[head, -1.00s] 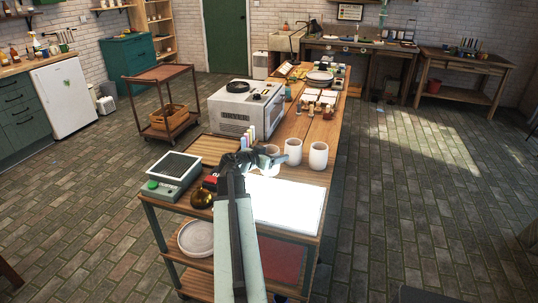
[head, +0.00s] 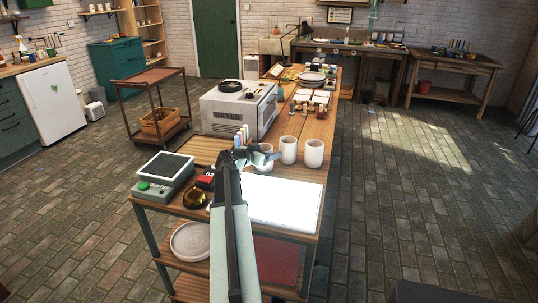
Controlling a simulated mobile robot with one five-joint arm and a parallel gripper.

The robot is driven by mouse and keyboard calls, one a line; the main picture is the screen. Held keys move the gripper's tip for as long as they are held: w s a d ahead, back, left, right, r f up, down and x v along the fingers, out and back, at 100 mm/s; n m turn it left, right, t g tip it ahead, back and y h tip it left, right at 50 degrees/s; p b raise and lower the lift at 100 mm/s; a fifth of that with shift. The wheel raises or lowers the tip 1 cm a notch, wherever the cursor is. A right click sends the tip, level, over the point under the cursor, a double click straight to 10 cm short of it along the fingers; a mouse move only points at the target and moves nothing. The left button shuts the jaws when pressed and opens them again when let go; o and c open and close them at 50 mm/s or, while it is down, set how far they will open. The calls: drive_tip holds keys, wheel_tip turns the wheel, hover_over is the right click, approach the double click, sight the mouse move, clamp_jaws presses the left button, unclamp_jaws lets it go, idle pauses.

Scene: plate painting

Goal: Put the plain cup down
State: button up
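Three plain white cups stand together at the right of the worktable (head: 318,135), in the head view. The right cup (head: 314,155) and the middle cup (head: 288,151) are upright and clear of my gripper. The left cup (head: 264,168) is partly hidden by my gripper (head: 268,156), which overlaps its upper part. I cannot tell whether the fingers hold this cup or whether its base touches the table. No pattern shows on any cup at this size.
A bright white sheet (head: 282,204) lies in front of the cups. A white kiln-like machine (head: 238,110) and small bottles (head: 305,107) stand behind.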

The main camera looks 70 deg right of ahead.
drive_tip(key=shift+f, duration=0.2)
drive_tip(key=o, duration=1.7)
drive_tip(key=shift+r, duration=0.1)
drive_tip(key=shift+r, duration=0.1)
drive_tip(key=shift+w+a+r, duration=0.1)
drive_tip(key=shift+a+r, duration=0.1)
drive_tip(key=shift+a, duration=0.1)
drive_tip(key=p+v, duration=0.3)
drive_tip(key=v, duration=0.8)
drive_tip(key=shift+a+p, duration=0.2)
drive_tip(key=shift+p, duration=0.2)
